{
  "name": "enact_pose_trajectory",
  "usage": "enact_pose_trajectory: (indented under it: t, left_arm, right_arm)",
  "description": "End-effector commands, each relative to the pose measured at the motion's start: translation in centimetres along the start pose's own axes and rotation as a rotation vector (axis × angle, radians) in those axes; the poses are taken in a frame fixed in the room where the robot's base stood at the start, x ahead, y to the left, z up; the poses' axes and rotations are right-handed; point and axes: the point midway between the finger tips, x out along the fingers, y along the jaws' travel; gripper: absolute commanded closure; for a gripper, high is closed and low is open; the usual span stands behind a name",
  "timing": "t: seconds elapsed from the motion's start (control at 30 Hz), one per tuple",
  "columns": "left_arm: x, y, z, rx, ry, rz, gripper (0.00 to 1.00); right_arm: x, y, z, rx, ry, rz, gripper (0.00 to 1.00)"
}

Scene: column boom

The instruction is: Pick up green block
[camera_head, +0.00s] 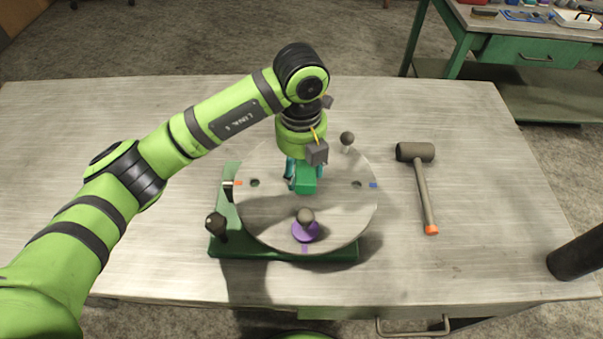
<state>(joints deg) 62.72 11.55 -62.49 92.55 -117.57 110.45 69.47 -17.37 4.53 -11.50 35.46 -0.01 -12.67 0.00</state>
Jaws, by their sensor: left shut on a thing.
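The green block (306,181) is at the middle of the round grey disc (265,218), just under my left gripper. My left gripper (299,174) points down and is shut on the green block. The gripper and wrist hide part of the block, and I cannot tell whether the block touches the disc. My right gripper is not in view.
The disc sits on a green base (225,245) with a black knob (215,222). A mallet (416,153) lies to the right. The left of the metal table (60,140) is clear.

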Motion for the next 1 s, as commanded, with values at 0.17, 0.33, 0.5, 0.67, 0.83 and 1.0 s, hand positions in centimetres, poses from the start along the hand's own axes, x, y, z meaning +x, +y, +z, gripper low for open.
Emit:
enact_pose_trajectory:
  t: [0.17, 0.33, 0.5, 0.67, 0.83, 1.0]
  left_arm:
    - [-2.6, -1.9, 0.2, 0.006, -0.007, -0.005, 0.78]
    - [-5.0, -5.9, 0.4, 0.005, -0.007, -0.002, 0.78]
    - [-7.1, -9.1, 0.6, 0.002, -0.004, -0.001, 0.78]
    - [-8.2, -10.8, 0.8, 0.000, -0.003, -0.001, 0.78]
    - [-8.8, -11.6, 0.8, 0.001, -0.002, -0.002, 0.78]
    - [-8.9, -11.7, 0.8, 0.002, -0.001, -0.002, 0.78]
  right_arm:
    - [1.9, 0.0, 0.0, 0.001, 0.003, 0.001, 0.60]
    - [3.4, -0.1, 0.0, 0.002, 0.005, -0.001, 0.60]
    - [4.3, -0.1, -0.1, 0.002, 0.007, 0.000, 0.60]
    - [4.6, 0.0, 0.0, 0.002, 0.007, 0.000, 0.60]
    - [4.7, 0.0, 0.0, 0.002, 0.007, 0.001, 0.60]
    - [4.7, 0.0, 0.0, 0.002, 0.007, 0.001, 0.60]
